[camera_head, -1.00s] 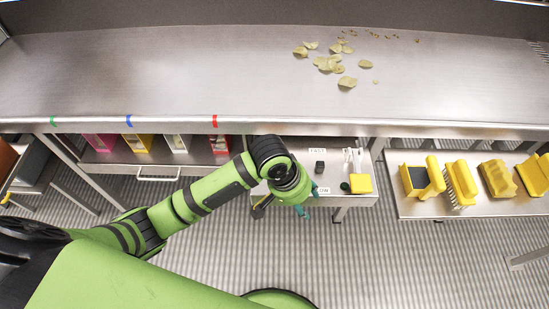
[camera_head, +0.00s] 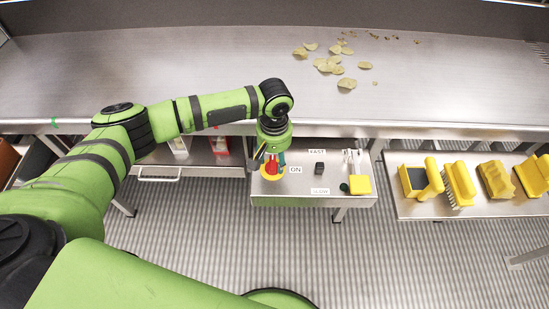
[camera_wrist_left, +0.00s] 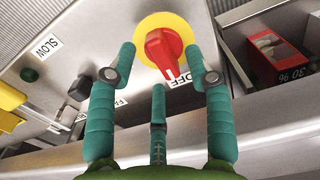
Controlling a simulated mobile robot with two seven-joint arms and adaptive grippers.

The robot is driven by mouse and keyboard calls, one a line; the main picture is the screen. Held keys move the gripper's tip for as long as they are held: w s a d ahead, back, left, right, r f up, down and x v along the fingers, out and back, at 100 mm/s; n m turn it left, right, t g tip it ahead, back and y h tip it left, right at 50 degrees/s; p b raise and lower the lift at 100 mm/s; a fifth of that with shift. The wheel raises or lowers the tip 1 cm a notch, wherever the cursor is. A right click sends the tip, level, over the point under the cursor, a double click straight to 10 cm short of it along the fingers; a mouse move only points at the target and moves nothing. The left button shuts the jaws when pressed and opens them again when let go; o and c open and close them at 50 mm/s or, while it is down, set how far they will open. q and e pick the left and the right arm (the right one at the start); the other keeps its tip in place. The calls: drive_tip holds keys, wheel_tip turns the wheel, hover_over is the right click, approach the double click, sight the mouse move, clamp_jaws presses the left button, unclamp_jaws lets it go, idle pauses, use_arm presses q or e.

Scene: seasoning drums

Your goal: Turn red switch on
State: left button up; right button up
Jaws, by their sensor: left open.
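The red switch (camera_wrist_left: 160,48) is a rotary knob on a round yellow plate (camera_wrist_left: 181,28). In the wrist view its pointed end with a white mark points toward the OFF label (camera_wrist_left: 180,82). In the head view the switch (camera_head: 271,167) sits at the left of the small metal panel, beside the ON label (camera_head: 296,169). My left gripper (camera_wrist_left: 160,62) is open, with its teal fingers spread around the knob. A gap shows between the side fingers and the knob; contact with the third finger is unclear. My right gripper is not in view.
The panel (camera_head: 330,202) also bears a black switch (camera_head: 319,168) between FAST and SLOW labels and a yellow block (camera_head: 360,185). Yellow brushes and scrapers (camera_head: 460,183) lie on a shelf at right. The counter (camera_head: 200,60) edge overhangs behind; chips (camera_head: 330,62) lie on it.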

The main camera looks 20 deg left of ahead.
use_arm(q)
drive_tip(key=shift+f, duration=0.85)
clamp_jaws()
